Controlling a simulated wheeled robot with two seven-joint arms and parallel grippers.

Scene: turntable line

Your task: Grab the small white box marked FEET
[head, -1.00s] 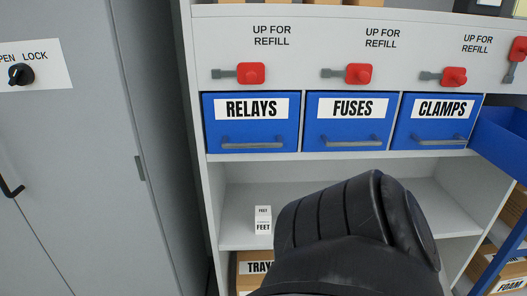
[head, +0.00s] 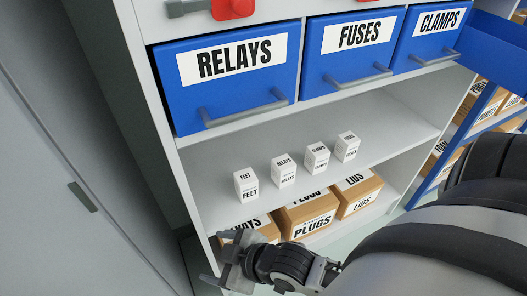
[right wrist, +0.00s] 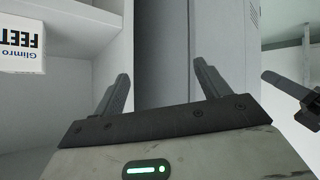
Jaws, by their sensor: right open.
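The small white box marked FEET (head: 246,185) stands upright on the middle shelf, leftmost of several small white boxes. It also shows upside down at the upper left of the right wrist view (right wrist: 22,45). My right gripper (head: 222,262) is open and empty, low in front of the shelf and below the FEET box. In the right wrist view its two fingers (right wrist: 162,90) stand apart, with the FEET box to their left, outside the jaws.
Beside the FEET box stand small white boxes marked RELAYS (head: 283,172), CLAMPS (head: 316,158) and FUSES (head: 346,147). Blue drawers, such as RELAYS (head: 225,88), hang above them. Cardboard boxes, such as PLUGS (head: 309,219), lie below. A grey cabinet (head: 60,140) is at left.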

